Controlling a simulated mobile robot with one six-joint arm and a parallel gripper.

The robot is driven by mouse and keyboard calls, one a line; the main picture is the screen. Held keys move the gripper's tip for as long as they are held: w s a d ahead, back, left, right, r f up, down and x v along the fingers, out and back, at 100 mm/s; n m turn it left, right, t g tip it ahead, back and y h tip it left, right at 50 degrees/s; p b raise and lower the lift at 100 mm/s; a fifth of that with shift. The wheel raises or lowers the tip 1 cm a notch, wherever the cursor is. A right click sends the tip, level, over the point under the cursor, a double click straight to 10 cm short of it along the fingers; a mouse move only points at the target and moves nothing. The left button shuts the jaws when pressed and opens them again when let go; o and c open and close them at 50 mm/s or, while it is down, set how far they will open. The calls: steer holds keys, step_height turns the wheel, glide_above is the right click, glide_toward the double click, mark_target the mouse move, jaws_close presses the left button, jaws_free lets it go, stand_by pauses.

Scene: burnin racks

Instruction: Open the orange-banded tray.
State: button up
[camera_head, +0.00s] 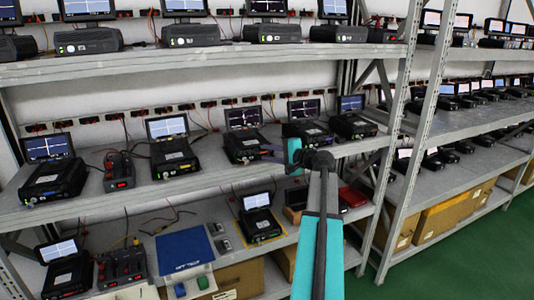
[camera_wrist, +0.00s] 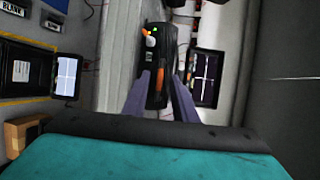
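My gripper (camera_head: 268,152) reaches to the middle shelf, close to a black instrument (camera_head: 240,147) with a screen. In the wrist view my gripper (camera_wrist: 161,78) has two purple fingers standing apart, open. The end of a black unit (camera_wrist: 155,60) with a green light and an orange spot shows beyond and between them. I cannot tell whether they touch it. My arm hides part of the shelves.
A red box (camera_head: 352,196) and a brown box (camera_head: 296,212) sit on the lower shelf near my arm. A blue mat (camera_head: 185,250) lies further left. A steel upright (camera_head: 405,130) stands to the right. More instruments fill the shelves. The green floor at right is clear.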

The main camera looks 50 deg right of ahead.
jaws_close()
steer(key=shift+w+r, duration=0.1)
stand_by(1.4)
